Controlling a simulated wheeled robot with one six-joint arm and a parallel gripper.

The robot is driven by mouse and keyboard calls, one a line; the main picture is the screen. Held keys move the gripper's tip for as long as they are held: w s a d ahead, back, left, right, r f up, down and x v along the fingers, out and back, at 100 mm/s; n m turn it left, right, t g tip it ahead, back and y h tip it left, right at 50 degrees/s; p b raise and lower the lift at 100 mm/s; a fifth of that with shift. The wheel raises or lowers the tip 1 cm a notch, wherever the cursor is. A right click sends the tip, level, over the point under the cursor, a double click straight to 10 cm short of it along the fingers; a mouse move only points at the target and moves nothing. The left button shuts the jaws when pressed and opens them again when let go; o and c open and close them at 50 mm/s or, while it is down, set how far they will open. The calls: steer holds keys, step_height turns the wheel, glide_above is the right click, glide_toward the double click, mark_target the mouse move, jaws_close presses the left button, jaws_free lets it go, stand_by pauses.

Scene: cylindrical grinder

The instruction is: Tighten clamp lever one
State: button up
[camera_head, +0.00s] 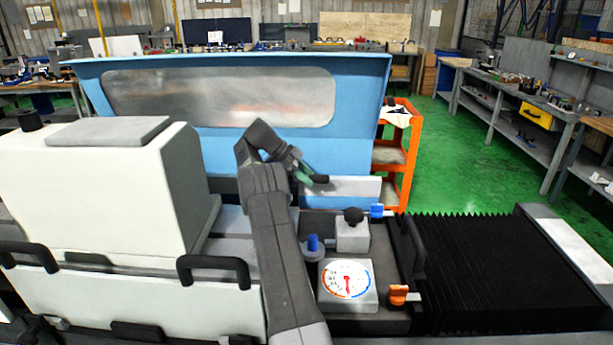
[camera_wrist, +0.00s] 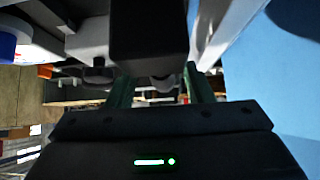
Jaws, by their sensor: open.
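Two small levers show on the grinder in the head view: a blue one (camera_head: 377,210) at the back of the grey fixture and an orange one (camera_head: 398,294) at its front right. I cannot tell which is clamp lever one. My gripper (camera_head: 315,178) is behind the fixture, left of the blue lever and apart from it. In the wrist view my gripper (camera_wrist: 160,84) has its two green fingers apart, with a dark block (camera_wrist: 150,45) in view between and beyond them. I cannot see any contact.
A dial gauge (camera_head: 347,285), a blue knob (camera_head: 313,243) and a black-knobbed block (camera_head: 352,234) sit on the fixture. A blue guard (camera_head: 240,150) stands behind. Black bellows (camera_head: 480,270) lie right, a white housing (camera_head: 100,190) left. Green floor is clear behind right.

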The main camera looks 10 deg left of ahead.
steer(key=shift+p+v, duration=2.7)
steer(key=shift+p, duration=0.55)
steer(key=shift+a+r, duration=0.7)
steer(key=shift+d+f, duration=0.1)
steer(key=shift+b+x, duration=1.05)
steer(key=shift+x, duration=0.55)
steer(key=shift+b+x, duration=1)
steer(key=shift+b, duration=0.25)
steer(key=shift+b+x, duration=1)
steer(key=shift+b, duration=0.2)
